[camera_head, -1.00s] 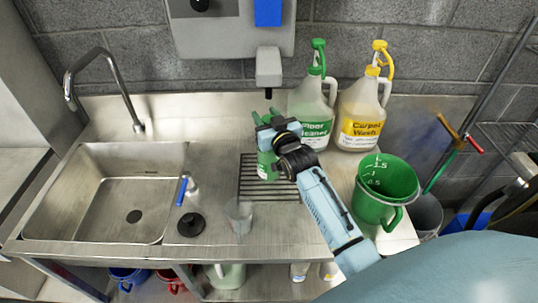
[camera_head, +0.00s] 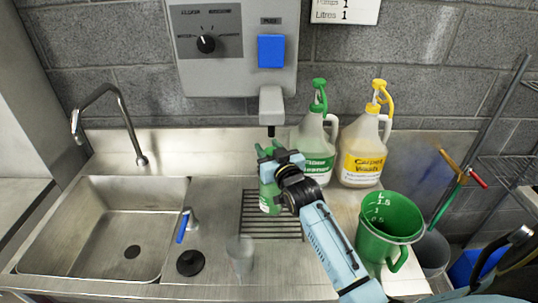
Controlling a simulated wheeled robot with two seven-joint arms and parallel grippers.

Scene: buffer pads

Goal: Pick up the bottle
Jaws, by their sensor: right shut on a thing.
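A green bottle (camera_head: 267,198) stands upright over the dark drain grate, below the grey dispenser nozzle. My right gripper (camera_head: 275,160) is shut on the upper part of the bottle. The gripper and wrist hide part of its right side. I cannot tell whether the bottle's base touches the grate. My left gripper is not in view.
The steel sink (camera_head: 95,225) with its tap is at left. A clear cup (camera_head: 240,255) and a black disc (camera_head: 190,262) are in front. The floor cleaner jug (camera_head: 316,150), carpet wash jug (camera_head: 362,155) and green measuring jug (camera_head: 385,240) stand at right. The dispenser box (camera_head: 205,70) is above.

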